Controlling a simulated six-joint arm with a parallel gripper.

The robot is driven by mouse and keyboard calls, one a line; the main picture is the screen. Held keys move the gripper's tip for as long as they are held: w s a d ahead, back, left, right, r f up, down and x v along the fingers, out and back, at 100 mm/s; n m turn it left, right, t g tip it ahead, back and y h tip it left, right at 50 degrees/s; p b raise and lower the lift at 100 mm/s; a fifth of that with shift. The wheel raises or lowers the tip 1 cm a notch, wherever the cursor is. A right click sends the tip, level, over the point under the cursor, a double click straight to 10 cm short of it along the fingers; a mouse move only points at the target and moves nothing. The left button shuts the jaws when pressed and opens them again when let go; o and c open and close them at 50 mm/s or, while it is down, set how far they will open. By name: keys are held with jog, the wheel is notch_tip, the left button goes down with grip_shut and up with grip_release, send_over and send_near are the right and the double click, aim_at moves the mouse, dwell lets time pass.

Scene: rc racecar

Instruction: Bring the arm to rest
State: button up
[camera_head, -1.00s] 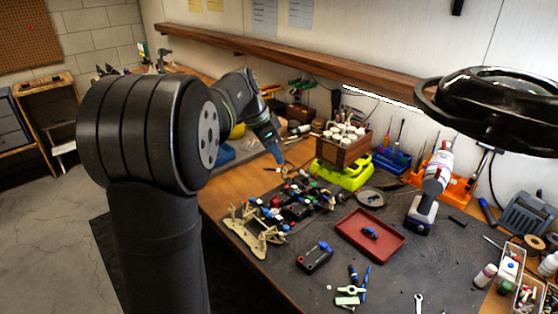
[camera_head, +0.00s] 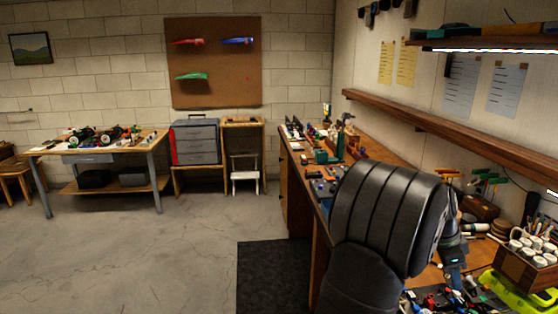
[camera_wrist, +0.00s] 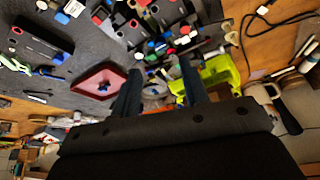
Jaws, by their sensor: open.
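My arm (camera_head: 390,215) stands at the right of the head view, its large dark joint covering part of the workbench. Its far end comes down at the lower right, partly hidden behind that joint. In the wrist view my gripper (camera_wrist: 160,78) is open, with its two dark fingers apart and no object visible between them. It is over the workbench, with small dark and coloured parts (camera_wrist: 150,22) beyond the fingers. A red tray (camera_wrist: 98,82) lies to the left of the fingers and a yellow-green stand (camera_wrist: 218,78) to the right.
The workbench (camera_head: 293,170) runs along the right wall beneath a wooden shelf (camera_head: 385,115). A mug crate (camera_head: 525,268) stands at the lower right. A second bench (camera_head: 140,150) with wheeled models, a grey drawer cabinet (camera_head: 195,143) and a pegboard (camera_head: 213,90) stand at the back.

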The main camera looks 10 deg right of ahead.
aim_at(460, 302)
jog(key=x, duration=0.8)
jog(key=shift+f, duration=0.2)
jog(key=shift+r, duration=0.15)
jog(key=v, duration=1.6)
jog(key=x, duration=1.6)
jog(key=shift+s+d+f, duration=0.1)
jog(key=shift+f, duration=0.15)
jog(key=shift+r+n+t, duration=0.15)
jog(key=shift+n+t, duration=0.15)
jog(key=shift+n, duration=0.5)
jog(key=shift+s+n+t, duration=0.2)
jog(key=shift+n+t, duration=0.45)
jog(key=shift+n, duration=1.05)
jog(key=shift+s+n+t, duration=0.2)
jog(key=shift+n+t, duration=0.45)
jog(key=shift+n, duration=1.05)
jog(key=shift+s+d+n+t+y, duration=0.1)
jog(key=shift+n+t+y, duration=0.25)
jog(key=shift+n, duration=0.75)
jog(key=shift+s+n+t+y, duration=0.1)
jog(key=shift+n+t+y, duration=0.2)
jog(key=shift+n, duration=0.8)
jog(key=shift+d+n+t+y, duration=0.1)
jog(key=shift+n+t+y, duration=0.25)
jog(key=shift+n, duration=0.7)
jog(key=shift+d+n+t+y, duration=0.1)
jog(key=shift+n+t+y, duration=0.15)
jog(key=shift+n, duration=0.8)
